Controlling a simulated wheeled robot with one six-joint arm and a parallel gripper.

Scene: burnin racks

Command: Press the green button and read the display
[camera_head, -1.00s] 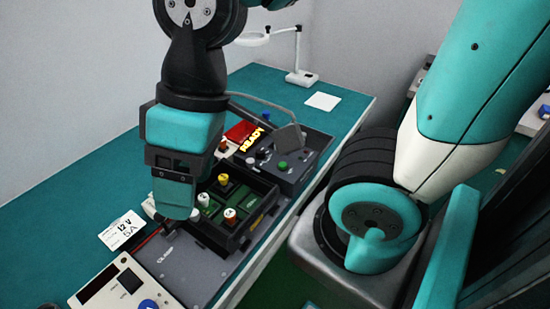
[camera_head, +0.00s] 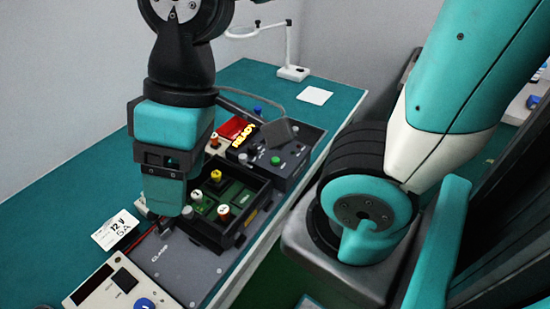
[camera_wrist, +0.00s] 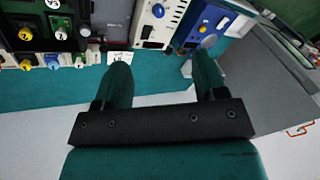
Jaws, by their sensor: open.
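The green button (camera_head: 276,160) sits on a dark control box at the back right of the bench fixture. The green button cannot be made out in the wrist view.
A dark tray (camera_head: 232,238) holds green modules with white, yellow and orange-topped knobs. A card (camera_head: 115,229) reads 12 V 5A. A pale panel (camera_head: 110,285) with a blue button stands in front. A magnifier lamp (camera_head: 292,72) and a white sheet (camera_head: 315,95) lie farther back.

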